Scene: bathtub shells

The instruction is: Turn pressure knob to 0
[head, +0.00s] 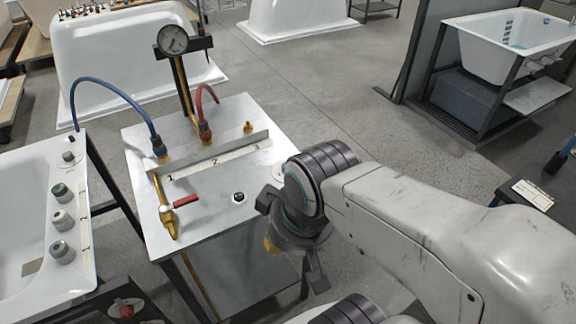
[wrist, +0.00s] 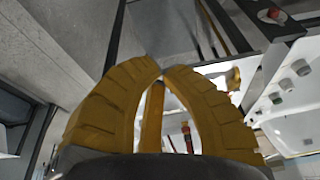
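A white bench top (head: 215,225) carries a small round black-and-white knob (head: 239,198) near its middle. A round pale part (head: 279,170) at the right edge of the top is partly hidden by my wrist; I cannot tell which is the pressure knob. A pressure gauge (head: 172,40) stands on a post behind the bench; its reading is too small to tell. My gripper hangs beside the right edge of the bench, mostly hidden in the head view. In the wrist view its yellow fingers (wrist: 162,70) come together at the tips, with nothing visible held.
A brass valve with a red lever (head: 185,203) stands on the bench's left side. Blue (head: 115,88) and red (head: 207,92) hoses rise at its back. A tub with several knobs (head: 60,218) is at the left. Open floor (head: 345,95) lies behind my arm.

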